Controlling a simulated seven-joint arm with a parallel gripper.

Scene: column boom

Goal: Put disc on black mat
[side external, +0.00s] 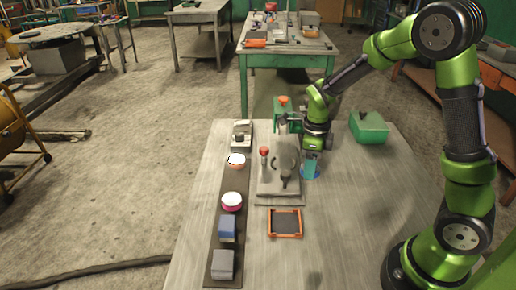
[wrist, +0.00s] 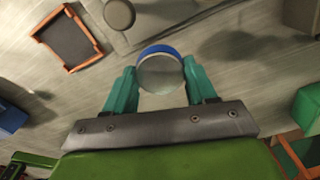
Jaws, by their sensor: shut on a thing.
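A round disc with a blue rim and a pale grey face (wrist: 161,74) is between the teal fingers of my gripper (wrist: 160,88) in the wrist view. My gripper is shut on it, with one finger at each side. In the side view my gripper (side external: 311,168) points down over the table, right of the grey fixture, and the disc's blue edge (side external: 312,177) shows at its tips. The disc's exact height above the table is hard to tell. The black mat (side external: 285,222) lies in an orange frame nearer the front; it also shows upper left in the wrist view (wrist: 69,38).
A grey fixture with a red-knobbed post (side external: 264,152) stands left of my gripper. A dark strip at the left holds two white-topped round pieces (side external: 231,201), a blue block (side external: 227,228) and a grey block (side external: 222,265). A green box (side external: 368,127) stands behind right. The table's right front is clear.

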